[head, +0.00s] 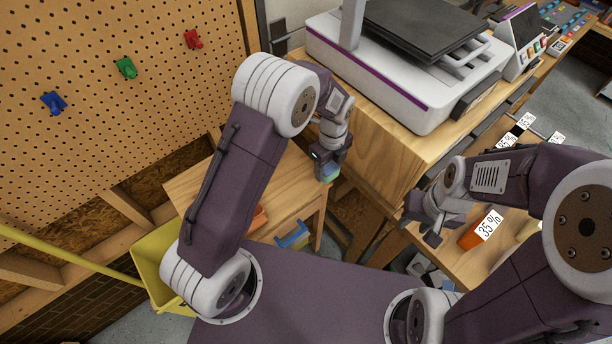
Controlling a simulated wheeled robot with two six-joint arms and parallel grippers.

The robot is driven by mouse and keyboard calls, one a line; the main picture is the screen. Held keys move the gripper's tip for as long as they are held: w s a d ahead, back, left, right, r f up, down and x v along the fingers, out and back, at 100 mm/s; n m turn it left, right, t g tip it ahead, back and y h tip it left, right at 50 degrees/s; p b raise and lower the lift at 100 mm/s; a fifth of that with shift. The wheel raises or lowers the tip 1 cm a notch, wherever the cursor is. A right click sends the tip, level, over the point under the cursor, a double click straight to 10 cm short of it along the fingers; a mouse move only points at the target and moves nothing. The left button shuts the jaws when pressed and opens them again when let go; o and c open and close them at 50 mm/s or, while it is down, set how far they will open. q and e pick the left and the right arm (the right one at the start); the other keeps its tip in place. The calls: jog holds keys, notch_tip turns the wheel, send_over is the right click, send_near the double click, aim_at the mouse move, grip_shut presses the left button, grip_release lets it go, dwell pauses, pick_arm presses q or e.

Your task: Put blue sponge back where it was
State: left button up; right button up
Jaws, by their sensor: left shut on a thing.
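My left gripper (327,160) is shut on a small blue-and-green piece, which looks like the blue sponge (328,178). It holds the sponge near the right end of a low wooden table (205,178), beside the taller printer bench. Only a small part of the sponge shows below the fingers, and I cannot tell whether it touches anything. My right gripper (422,224) is open and empty, near an orange block (470,236) with a "35%" label.
A white printer (400,85) stands on a wooden bench (375,135). A blue object (293,237) and an orange one (258,218) are at the low table's front. A yellow bucket (150,262) stands at left. A pegboard (100,60) carries coloured hooks.

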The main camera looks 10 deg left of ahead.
pick_arm(q)
jog(key=w+a+f, duration=0.1)
jog(key=a, duration=0.1)
jog(key=a+f, duration=0.2)
jog(key=a, duration=0.1)
jog(key=w+a+f+p, duration=0.1)
jog(key=a+f, duration=0.1)
jog(key=a, duration=0.1)
jog(key=shift+w+a+f, duration=0.2)
jog(key=shift+w+a, duration=0.05)
jog(key=shift+w, duration=0.1)
notch_tip(320, 180, down, 3)
jog(key=shift+s+d+f+p, duration=0.15)
jog(key=shift+f+p, duration=0.05)
jog(key=shift+p, duration=0.25)
jog(key=shift+f, duration=0.3)
jog(key=o, duration=1.5)
jog(key=shift+f, duration=0.1)
jog(key=shift+c, duration=0.2)
